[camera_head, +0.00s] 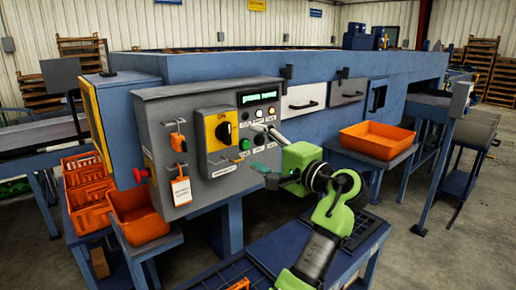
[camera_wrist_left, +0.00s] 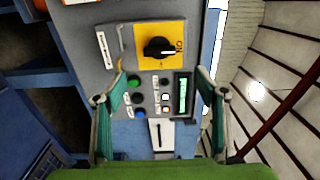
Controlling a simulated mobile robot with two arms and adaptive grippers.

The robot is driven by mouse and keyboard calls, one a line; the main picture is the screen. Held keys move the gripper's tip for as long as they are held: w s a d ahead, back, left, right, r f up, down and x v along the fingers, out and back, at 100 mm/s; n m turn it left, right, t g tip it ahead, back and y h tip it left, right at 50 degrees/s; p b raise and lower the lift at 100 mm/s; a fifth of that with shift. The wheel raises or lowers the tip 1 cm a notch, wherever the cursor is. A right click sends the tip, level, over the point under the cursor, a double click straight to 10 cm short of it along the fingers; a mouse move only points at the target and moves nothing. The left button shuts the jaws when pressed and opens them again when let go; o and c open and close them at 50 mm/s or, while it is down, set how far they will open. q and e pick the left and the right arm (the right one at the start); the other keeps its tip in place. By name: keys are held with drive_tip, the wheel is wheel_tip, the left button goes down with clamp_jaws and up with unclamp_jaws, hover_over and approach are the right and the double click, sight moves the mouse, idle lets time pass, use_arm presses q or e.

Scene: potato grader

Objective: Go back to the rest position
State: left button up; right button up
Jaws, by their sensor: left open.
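My left gripper (camera_head: 255,152) is open and empty in front of the grey control panel (camera_head: 160,115) in the head view. In the left wrist view its two green fingers (camera_wrist_left: 160,78) stand wide apart, with the panel's buttons and lit green display (camera_wrist_left: 183,96) seen between them. A black rotary switch (camera_wrist_left: 158,48) on a yellow plate (camera_wrist_left: 180,32) lies just beyond the fingertips. I see no contact between the fingers and the panel, but the exact gap is hard to tell. My right gripper is not in view.
A red button (camera_head: 140,174) and a hanging orange-and-white tag (camera_head: 181,190) stick out at the panel's left. Orange crates (camera_head: 140,217) stand below left. An orange tray (camera_head: 375,138) sits on a stand to the right. Open floor (camera_head: 410,255) shows at lower right.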

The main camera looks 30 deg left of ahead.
use_arm(q)
drive_tip(key=s+f+h, duration=0.3)
drive_tip(key=f, duration=0.8)
drive_tip(key=s+a+f+h, duration=0.15)
drive_tip(key=s+f, duration=0.25)
drive_tip(key=f, duration=0.7)
drive_tip(key=s+f+h, duration=0.3)
drive_tip(key=f+h, duration=0.1)
drive_tip(key=f, duration=0.7)
drive_tip(key=s+d+f+n+g+h, duration=0.1)
drive_tip(key=s+d+f+h, duration=0.3)
drive_tip(key=s+f, duration=0.6)
drive_tip(key=s+d+f+n+g+h, duration=0.15)
drive_tip(key=s+d, duration=0.25)
drive_tip(key=s, duration=0.5)
drive_tip(key=s+d+g+h, duration=0.1)
drive_tip(key=s+d+h, duration=0.25)
drive_tip(key=s, duration=0.45)
wheel_tip(320, 180, down, 25)
drive_tip(key=s+a+f+g, duration=0.2)
drive_tip(key=s+f, duration=1.6)
drive_tip(key=s, duration=0.1)
drive_tip(key=shift+a+m+y, duration=0.3)
drive_tip(key=shift+m+y, duration=0.05)
drive_tip(key=shift+y, duration=0.1)
